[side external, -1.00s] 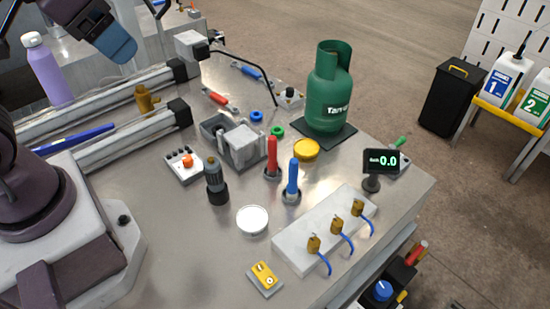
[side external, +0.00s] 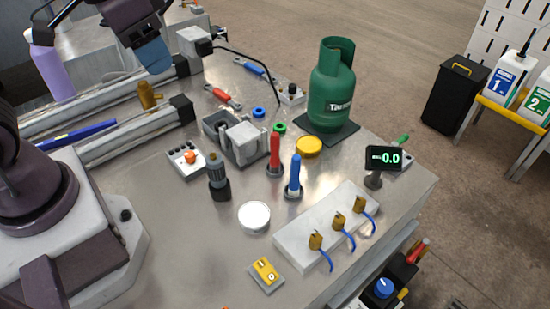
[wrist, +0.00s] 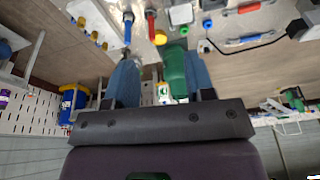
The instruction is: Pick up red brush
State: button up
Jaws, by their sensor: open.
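The red brush (side external: 275,154) stands upright, handle up, in a small dark holder in the middle of the table, just left of a similar blue one (side external: 294,175). In the wrist view the red brush (wrist: 151,26) shows small near the top edge, beside the blue one (wrist: 128,28). My gripper (side external: 154,58) is high at the upper left in the side view, well apart from the brush. In the wrist view its two blue fingers stand wide apart with nothing held between them (wrist: 161,60). In the side view the fingers overlap.
A green gas cylinder (side external: 332,90) stands behind the brushes, beside a yellow lid (side external: 308,147). A grey fixture (side external: 238,140) is to the left. A dark knobbed cylinder (side external: 218,178) and a white round dish (side external: 254,216) are in front. A display (side external: 383,158) stands right.

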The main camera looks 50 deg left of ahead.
jog(key=w+d+f+m+g, duration=0.2)
jog(key=w+f+m, duration=0.3)
jog(key=w, duration=0.2)
jog(key=m+g, duration=0.1)
jog(key=m, duration=1.3)
send_over(275, 134)
notch_tip(275, 134, down, 7)
jog(key=f, duration=0.7)
jog(key=shift+s+d+f, duration=0.25)
jog(key=shift+d+f, duration=0.1)
jog(key=shift+d, duration=0.05)
jog(key=f, duration=0.5)
jog(key=shift+w+a+f, duration=0.25)
jog(key=shift+a+f, duration=0.05)
jog(key=shift+a, duration=0.1)
grip_shut()
